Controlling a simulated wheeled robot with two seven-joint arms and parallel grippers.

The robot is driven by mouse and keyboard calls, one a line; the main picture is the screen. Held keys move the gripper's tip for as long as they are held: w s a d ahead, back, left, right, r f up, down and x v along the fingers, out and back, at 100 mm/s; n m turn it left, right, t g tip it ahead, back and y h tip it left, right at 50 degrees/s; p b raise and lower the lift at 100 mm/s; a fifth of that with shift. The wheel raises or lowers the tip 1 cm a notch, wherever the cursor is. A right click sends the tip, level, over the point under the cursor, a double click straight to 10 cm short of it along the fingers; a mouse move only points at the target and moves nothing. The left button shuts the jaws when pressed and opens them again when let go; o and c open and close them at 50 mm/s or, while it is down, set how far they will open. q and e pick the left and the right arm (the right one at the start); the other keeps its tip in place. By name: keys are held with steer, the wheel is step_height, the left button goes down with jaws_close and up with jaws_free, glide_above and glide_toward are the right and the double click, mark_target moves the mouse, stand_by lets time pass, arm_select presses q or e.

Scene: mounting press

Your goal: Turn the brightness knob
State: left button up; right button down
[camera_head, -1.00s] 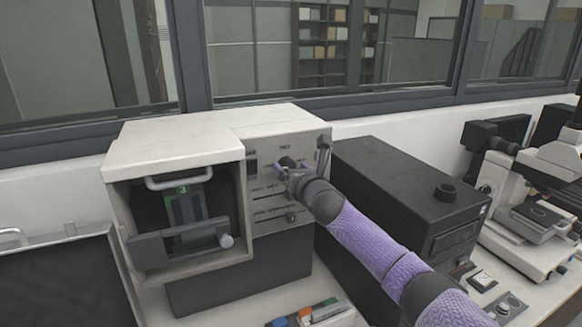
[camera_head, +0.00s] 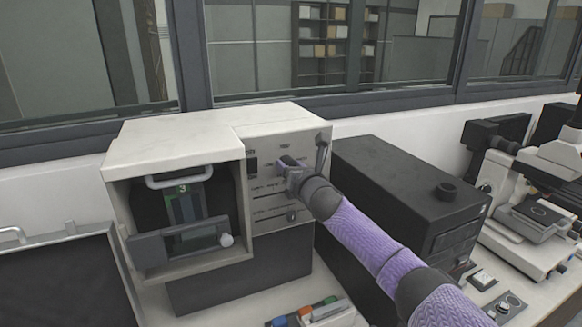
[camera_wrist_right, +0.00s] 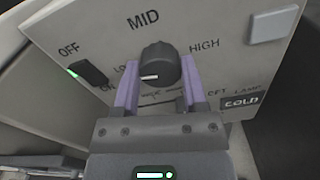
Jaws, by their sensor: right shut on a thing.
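The dark round knob (camera_wrist_right: 156,64) is on the light front panel (camera_wrist_right: 215,62) of the press, under the word MID, with HIGH to its right. Its white pointer mark faces down and slightly left in the right wrist view. My right gripper (camera_wrist_right: 158,82) is shut on the knob, with one purple finger on each side. In the head view my right gripper (camera_head: 284,166) is at the upper part of the panel and mostly hides the knob. My left gripper is not in view.
A black OFF/ON switch (camera_wrist_right: 90,72) with a green light is left of the knob. A black box (camera_head: 400,190) stands right of the press.

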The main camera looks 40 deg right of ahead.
steer(key=shift+m, duration=0.3)
steer(key=m+p, duration=0.1)
steer(key=m, duration=0.2)
steer(key=shift+r, duration=0.1)
steer(key=m, duration=0.3)
steer(key=shift+d+m+p, duration=0.1)
steer(key=shift+m+p, duration=0.2)
steer(key=shift+p, duration=0.1)
steer(key=shift+f+m+p, duration=0.15)
steer(key=shift+m+p, duration=0.25)
steer(key=shift+m, duration=1.75)
steer(key=shift+f+m+p, duration=0.1)
steer(key=shift+m+p, duration=0.25)
steer(key=shift+m, duration=1.8)
steer(key=shift+c, duration=0.7)
jaws_free()
